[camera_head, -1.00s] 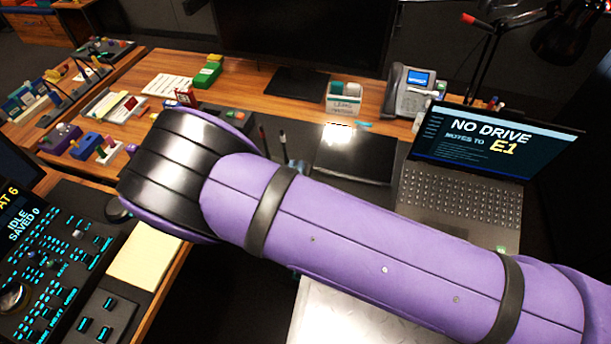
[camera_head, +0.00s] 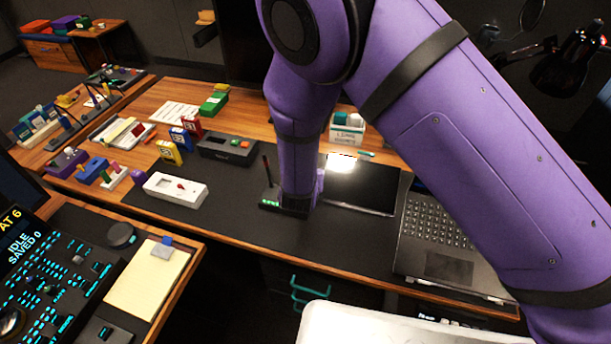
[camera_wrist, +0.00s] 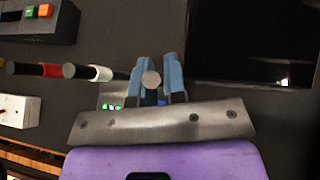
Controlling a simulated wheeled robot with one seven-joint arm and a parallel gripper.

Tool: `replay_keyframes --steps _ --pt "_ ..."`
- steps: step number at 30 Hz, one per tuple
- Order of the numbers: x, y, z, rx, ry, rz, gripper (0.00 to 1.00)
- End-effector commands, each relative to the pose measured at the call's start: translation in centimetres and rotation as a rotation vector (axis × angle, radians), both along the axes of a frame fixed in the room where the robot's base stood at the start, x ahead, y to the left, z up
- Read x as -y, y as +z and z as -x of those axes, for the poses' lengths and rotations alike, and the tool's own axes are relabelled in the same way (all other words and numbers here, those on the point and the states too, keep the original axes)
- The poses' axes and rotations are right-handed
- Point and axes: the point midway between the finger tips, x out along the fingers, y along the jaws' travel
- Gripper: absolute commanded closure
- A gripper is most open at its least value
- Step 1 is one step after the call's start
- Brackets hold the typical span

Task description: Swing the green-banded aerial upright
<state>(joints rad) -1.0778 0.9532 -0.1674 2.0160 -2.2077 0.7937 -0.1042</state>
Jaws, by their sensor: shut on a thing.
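A black box (camera_head: 284,208) with green lights stands on the dark desk mat. An aerial with a red band (camera_head: 267,168) rises from it. In the wrist view, the red-banded aerial (camera_wrist: 48,70) and a white-banded aerial (camera_wrist: 100,73) lie left of my gripper, near the box's green lights (camera_wrist: 110,107). My gripper (camera_wrist: 154,80) points down at the box. Its blue-grey fingers are shut on another aerial (camera_wrist: 151,79), seen almost end-on with its round tip toward the camera. Its coloured band is hidden. My arm hides this aerial in the head view.
A dark flat pad (camera_head: 362,186) lies right of the box, with a laptop (camera_head: 440,240) farther right. A black unit with buttons (camera_head: 228,148) and a white switch box (camera_head: 176,190) stand to the left. The mat in front (camera_head: 250,235) is clear.

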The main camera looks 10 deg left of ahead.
Motion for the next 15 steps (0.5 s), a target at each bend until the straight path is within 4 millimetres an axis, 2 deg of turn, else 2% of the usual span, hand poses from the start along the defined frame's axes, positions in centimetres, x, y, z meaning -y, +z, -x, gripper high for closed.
replay_keyframes --steps 14,15 --pt "-0.02 -0.02 -0.16 -0.018 0.000 -0.002 1.00" --pt "-0.02 -0.02 -0.16 -0.018 0.000 -0.002 0.86"
